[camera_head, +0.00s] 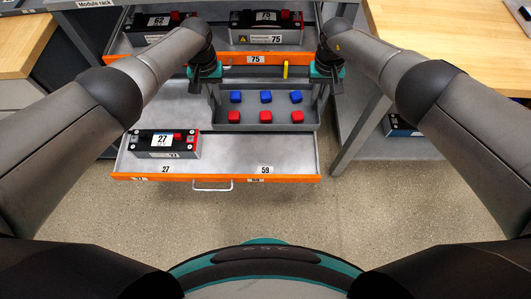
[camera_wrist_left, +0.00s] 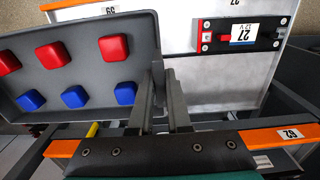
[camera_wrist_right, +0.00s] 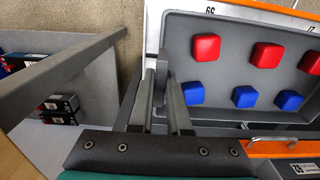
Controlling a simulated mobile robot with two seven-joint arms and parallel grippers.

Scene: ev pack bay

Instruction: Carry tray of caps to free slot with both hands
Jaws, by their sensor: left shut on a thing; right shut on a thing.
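The grey tray of caps (camera_head: 265,127) is over the right part of the lower open drawer. It holds a row of blue caps (camera_head: 265,97) and a row of red caps (camera_head: 265,116). My left gripper (camera_head: 206,84) is shut on the tray's left end, and its fingers show at the wall in the left wrist view (camera_wrist_left: 160,105). My right gripper (camera_head: 326,84) is shut on the right end, also seen in the right wrist view (camera_wrist_right: 160,105). I cannot tell whether the tray rests on the drawer floor (camera_head: 160,110) or hangs just above it.
Battery module 27 (camera_head: 163,144) stands in the drawer, left of the tray. The drawer's orange front edge (camera_head: 215,178) carries labels 27 and 59. Above is another open drawer (camera_head: 200,55) with modules 62 (camera_head: 158,22) and 75 (camera_head: 265,25). A grey bench frame (camera_head: 362,130) stands close on the right.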

